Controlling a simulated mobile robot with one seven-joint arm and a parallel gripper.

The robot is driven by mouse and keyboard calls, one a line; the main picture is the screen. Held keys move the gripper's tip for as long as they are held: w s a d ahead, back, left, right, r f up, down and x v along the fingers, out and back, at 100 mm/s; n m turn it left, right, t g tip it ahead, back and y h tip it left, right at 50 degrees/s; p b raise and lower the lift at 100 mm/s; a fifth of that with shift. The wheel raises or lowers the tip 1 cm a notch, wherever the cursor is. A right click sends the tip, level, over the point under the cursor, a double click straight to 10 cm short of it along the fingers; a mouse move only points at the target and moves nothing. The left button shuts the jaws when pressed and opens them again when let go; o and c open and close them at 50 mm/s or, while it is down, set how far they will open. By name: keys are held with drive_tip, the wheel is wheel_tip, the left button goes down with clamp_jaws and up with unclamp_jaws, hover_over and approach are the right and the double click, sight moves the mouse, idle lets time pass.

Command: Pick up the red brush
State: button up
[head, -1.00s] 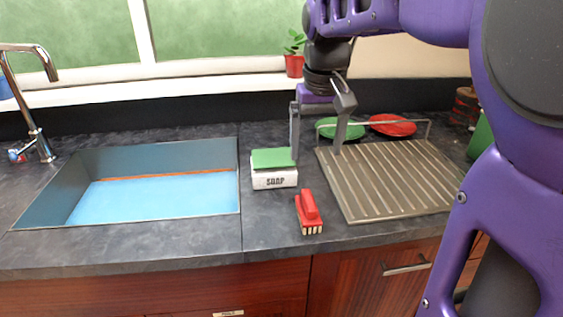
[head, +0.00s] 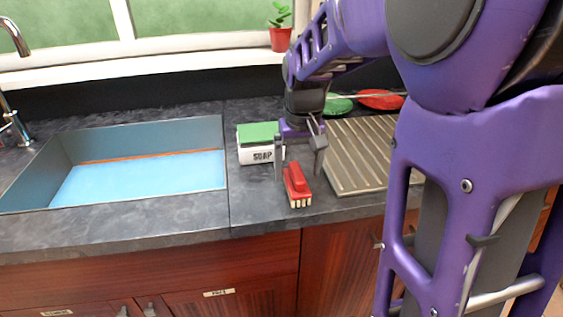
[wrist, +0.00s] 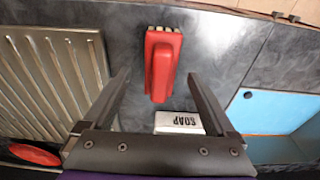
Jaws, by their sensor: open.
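The red brush (head: 297,185) lies on the dark countertop between the sink and the drying rack, its pale bristles toward the counter's front edge. My gripper (head: 297,176) is open and points down above the brush, with one finger on each side of it in the head view. In the wrist view the brush (wrist: 162,62) lies ahead between the lines of the two open fingers (wrist: 158,80). Nothing is between the fingers' pads that I can see as held. The exact height of the fingertips over the counter is hard to tell.
The blue-bottomed sink (head: 140,180) is to the left.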

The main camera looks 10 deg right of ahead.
sight(297, 171)
drive_tip(key=f, duration=0.3)
drive_tip(key=shift+w+f+b, duration=0.25)
drive_tip(key=shift+f+b, duration=0.05)
drive_tip(key=shift+f, duration=0.05)
clamp_jaws()
